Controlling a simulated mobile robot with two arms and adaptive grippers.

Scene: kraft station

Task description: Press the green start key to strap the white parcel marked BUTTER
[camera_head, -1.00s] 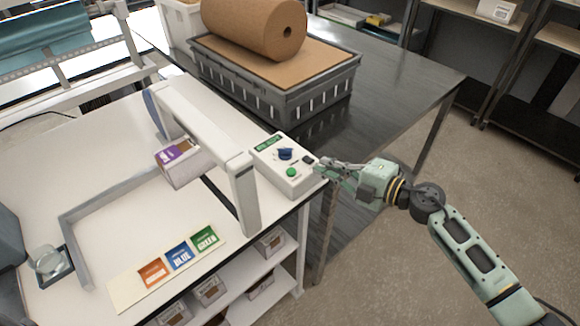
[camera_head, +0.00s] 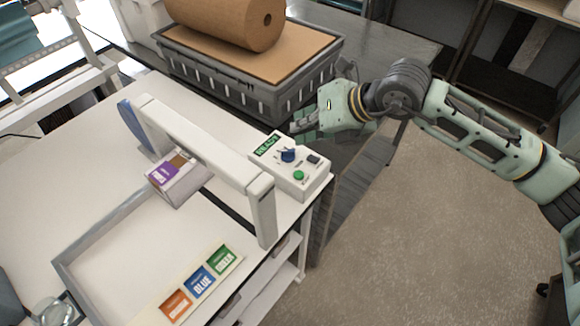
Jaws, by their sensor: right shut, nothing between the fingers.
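The green start key (camera_head: 299,175) is a round button on the front of the white control box (camera_head: 314,180). The box also has a blue knob (camera_head: 288,155), a dark switch and a green display that seems to read READY. The white parcel (camera_head: 185,190) has a purple label too small to read and sits at the white strapping arch (camera_head: 205,145), on the bench. My right gripper (camera_head: 296,127) is shut and empty, above and behind the box's far right side, apart from the green key. My left gripper is out of view.
A grey crate (camera_head: 262,98) with a large brown roll (camera_head: 235,20) stands on the dark table behind. A card with orange, blue and green fields (camera_head: 200,283) lies at the bench front. A grey guide rail (camera_head: 105,232) lies left of the arch.

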